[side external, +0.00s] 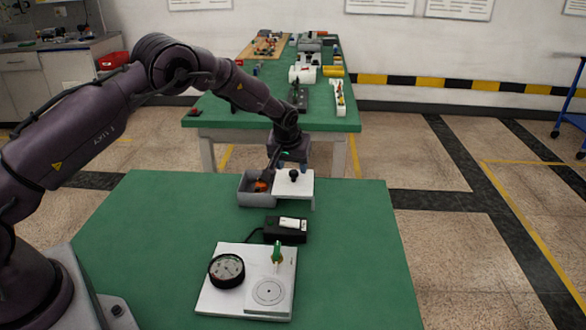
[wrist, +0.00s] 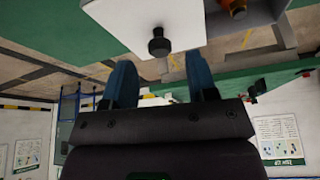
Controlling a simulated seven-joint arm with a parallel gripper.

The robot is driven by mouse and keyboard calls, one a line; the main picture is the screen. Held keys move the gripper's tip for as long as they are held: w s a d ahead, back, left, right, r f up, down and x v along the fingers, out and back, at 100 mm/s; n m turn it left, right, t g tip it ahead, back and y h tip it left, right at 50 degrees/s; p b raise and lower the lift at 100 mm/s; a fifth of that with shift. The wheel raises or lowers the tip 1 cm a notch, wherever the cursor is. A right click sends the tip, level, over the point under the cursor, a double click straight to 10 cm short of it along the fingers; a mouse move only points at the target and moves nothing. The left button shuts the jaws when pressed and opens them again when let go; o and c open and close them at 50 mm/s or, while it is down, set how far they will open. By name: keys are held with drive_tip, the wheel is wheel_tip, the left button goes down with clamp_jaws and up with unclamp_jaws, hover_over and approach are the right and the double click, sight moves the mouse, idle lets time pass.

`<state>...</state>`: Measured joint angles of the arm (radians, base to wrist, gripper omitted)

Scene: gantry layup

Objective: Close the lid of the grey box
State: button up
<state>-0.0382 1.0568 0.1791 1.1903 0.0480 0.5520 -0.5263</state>
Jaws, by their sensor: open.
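The grey box (side external: 246,189) stands near the far edge of the green table in the side external view. Its left part is uncovered, with an orange item (side external: 260,186) inside. The white lid (side external: 304,186) with a black knob (side external: 294,175) lies to the right, beyond the box's open part. In the wrist view the lid (wrist: 130,18) and knob (wrist: 159,43) show ahead of the fingertips, and the box (wrist: 222,27) is at upper right. My gripper (wrist: 158,62) is open and empty, its blue fingers either side of the knob's line, apparently not touching it.
A black device (side external: 272,236) with a white top sits in front of the box. A white plate (side external: 232,297) with a dial gauge (side external: 226,270) lies nearer. Another green table (side external: 235,113) with several items stands behind. The front table's left and right areas are clear.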

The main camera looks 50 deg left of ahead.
drive_tip(key=shift+x, duration=1.2)
drive_tip(key=shift+w, duration=0.1)
clamp_jaws()
drive_tip(key=s+a, duration=0.7)
drive_tip(key=shift+a, duration=0.1)
drive_tip(key=shift+s, duration=0.1)
unclamp_jaws()
